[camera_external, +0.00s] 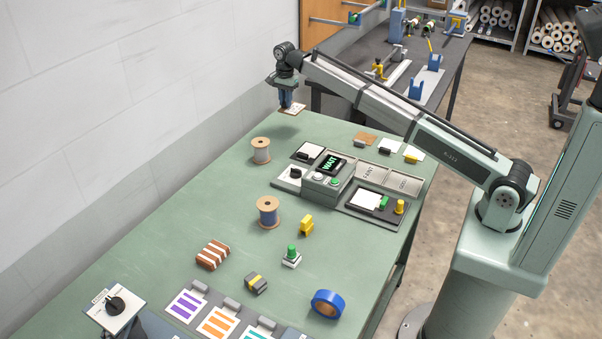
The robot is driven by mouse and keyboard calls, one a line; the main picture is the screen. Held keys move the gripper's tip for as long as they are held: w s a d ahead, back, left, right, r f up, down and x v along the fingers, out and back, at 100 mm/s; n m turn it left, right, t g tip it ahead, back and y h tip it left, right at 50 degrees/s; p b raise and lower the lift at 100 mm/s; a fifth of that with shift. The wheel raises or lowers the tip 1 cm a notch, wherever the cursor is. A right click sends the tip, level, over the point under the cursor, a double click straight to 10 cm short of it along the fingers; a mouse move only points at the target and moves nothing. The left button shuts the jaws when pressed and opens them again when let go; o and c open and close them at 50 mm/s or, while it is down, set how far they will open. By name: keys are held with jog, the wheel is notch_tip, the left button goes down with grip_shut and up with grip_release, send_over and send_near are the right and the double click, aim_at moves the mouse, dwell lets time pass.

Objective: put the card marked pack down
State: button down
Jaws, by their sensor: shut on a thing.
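My gripper (287,103) is at the far left corner of the green table (190,215), pointing down. Its blue fingers are shut on a small pale card (295,110).
Two spools (261,151) (268,212), striped cards (218,322), blue tape (327,304) and small blocks lie nearer. A wall borders the left. Bare tabletop lies between the card and the first spool.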

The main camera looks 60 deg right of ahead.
jog(key=a+n, duration=0.3)
jog(key=a, duration=1.9)
jog(key=m, duration=0.3)
send_over(211, 197)
jog(key=shift+f, duration=4.9)
jog(key=shift+f, duration=0.1)
jog(key=c, duration=1.5)
grip_release()
jog(key=o, duration=0.5)
